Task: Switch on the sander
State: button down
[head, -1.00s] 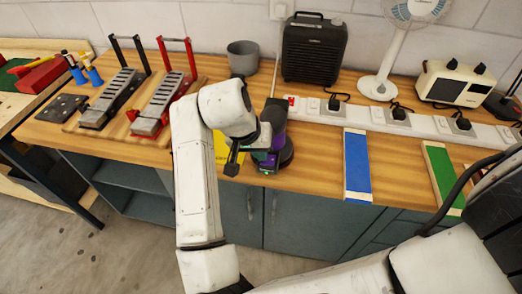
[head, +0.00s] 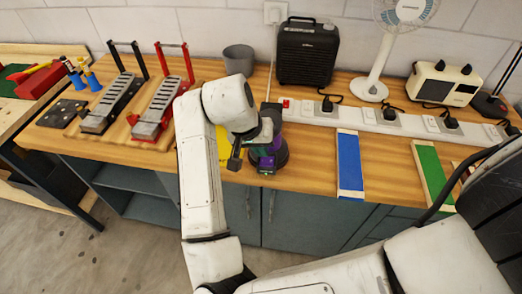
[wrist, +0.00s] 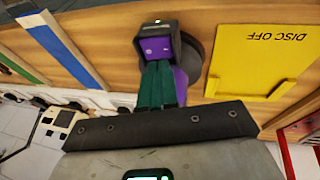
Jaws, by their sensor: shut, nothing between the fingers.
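My gripper (head: 235,162) is shut and empty, just left of the sander in the head view. Whether it touches the sander I cannot tell. A yellow board (wrist: 262,62) marked "DISC OFF" lies beside the sander, partly behind my arm in the head view.
A white power strip (head: 365,117) with a red switch and black plugs runs behind the sander. A black heater (head: 307,52), a grey cup (head: 240,60) and a fan (head: 375,80) stand at the back. Blue (head: 350,165) and green boards lie to the right.

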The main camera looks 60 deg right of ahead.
jog(key=v, duration=1.1)
jog(key=shift+r+b, duration=0.25)
jog(key=shift+b, duration=0.2)
jog(key=shift+w, duration=0.15)
jog(key=w+d+f+n+t+h, duration=0.2)
jog(key=d+n+t+h, duration=0.15)
jog(key=d, duration=0.25)
jog(key=a+f+n+t+y, duration=0.2)
jog(key=a+f+n+t, duration=0.1)
jog(key=f+n, duration=0.35)
jog(key=s+a+f+n+y, duration=0.3)
jog(key=s+a+f+y, duration=0.35)
jog(key=a+f, duration=0.6)
jog(key=s+f+g+h, duration=0.1)
jog(key=s+f+g, duration=0.3)
jog(key=s, duration=0.7)
jog(key=shift+f, duration=0.3)
